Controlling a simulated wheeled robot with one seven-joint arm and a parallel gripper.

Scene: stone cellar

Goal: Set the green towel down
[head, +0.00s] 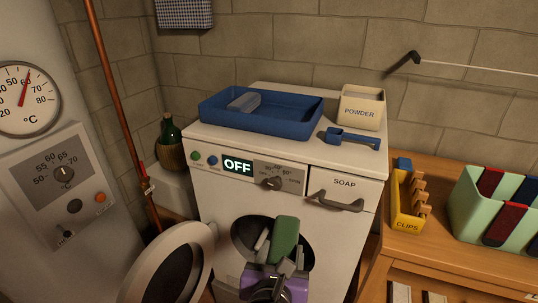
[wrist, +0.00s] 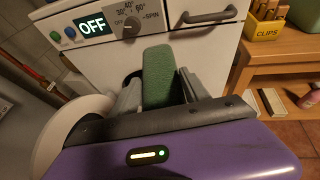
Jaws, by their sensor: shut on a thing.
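The green towel (head: 286,238) is a folded, rounded strip in front of the washing machine's (head: 225,215) round opening. My gripper (head: 281,254) is shut on it. In the wrist view the towel (wrist: 162,77) stands up between the two grey fingers of my gripper (wrist: 160,98), its far end just below the dial. The machine's round door (head: 172,264) hangs open to the left. My gripper hides part of the dark opening. I cannot tell whether the towel's far end is inside the opening or in front of it.
On the machine top are a blue tray (head: 292,125) with a grey item, a powder box (head: 371,111) and a blue scoop (head: 350,138).

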